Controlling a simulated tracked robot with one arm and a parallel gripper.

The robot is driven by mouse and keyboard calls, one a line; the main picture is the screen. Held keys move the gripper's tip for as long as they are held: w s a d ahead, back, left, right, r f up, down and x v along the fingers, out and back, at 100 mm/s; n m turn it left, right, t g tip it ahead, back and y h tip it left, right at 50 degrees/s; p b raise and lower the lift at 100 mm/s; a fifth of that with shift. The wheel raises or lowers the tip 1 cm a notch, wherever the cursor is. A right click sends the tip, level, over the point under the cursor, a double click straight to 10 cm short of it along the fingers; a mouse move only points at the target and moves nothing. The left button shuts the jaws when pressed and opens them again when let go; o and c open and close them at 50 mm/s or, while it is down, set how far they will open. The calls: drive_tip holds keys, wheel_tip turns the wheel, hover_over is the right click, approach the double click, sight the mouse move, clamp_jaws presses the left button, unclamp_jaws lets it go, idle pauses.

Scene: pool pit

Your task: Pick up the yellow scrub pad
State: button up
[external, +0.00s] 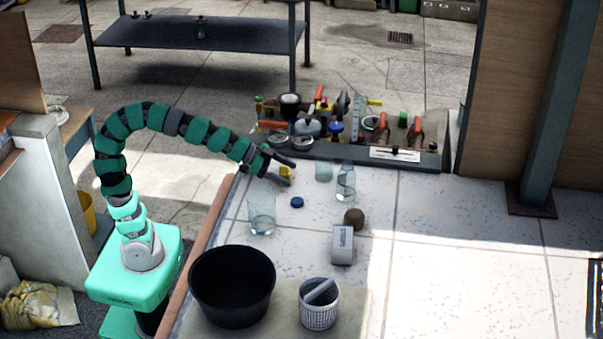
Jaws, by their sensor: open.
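The yellow scrub pad (285,172) is a small yellow block near the back left edge of the pale tiled surface (440,215). My gripper (291,173) is open, with one dark finger on the far side of the pad and one on the near side. The pad shows between the two fingers. I cannot tell whether either finger touches it, or whether the pad rests on the surface. Part of the pad is hidden by the gripper.
A clear glass (323,170), a clear bottle (346,183) and a blue cap (297,202) stand close by. A glass jar (262,214), brown ball (354,218), grey box (342,245), black tub (232,285) and white basket (319,315) are nearer. Valves and pipes (345,125) line the back.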

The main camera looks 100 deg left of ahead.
sight(285, 170)
drive_tip(key=shift+c, duration=0.2)
drive_tip(key=c, duration=1)
drive_tip(key=shift+r, duration=0.15)
drive_tip(key=shift+r+p, duration=0.5)
drive_tip(key=shift+r, duration=0.4)
drive_tip(key=shift+r+p, duration=0.4)
drive_tip(key=shift+r, duration=0.55)
drive_tip(key=s+d, duration=0.1)
drive_tip(key=s, duration=0.3)
drive_tip(key=s+d+p, duration=0.1)
drive_tip(key=s, duration=0.4)
drive_tip(key=s+d+r+p, duration=0.1)
drive_tip(key=s, duration=0.3)
drive_tip(key=shift+s, duration=0.35)
drive_tip(key=shift+s+d, duration=0.15)
drive_tip(key=shift+s, duration=0.35)
drive_tip(key=shift+s+d, duration=0.15)
drive_tip(key=shift+s, duration=0.35)
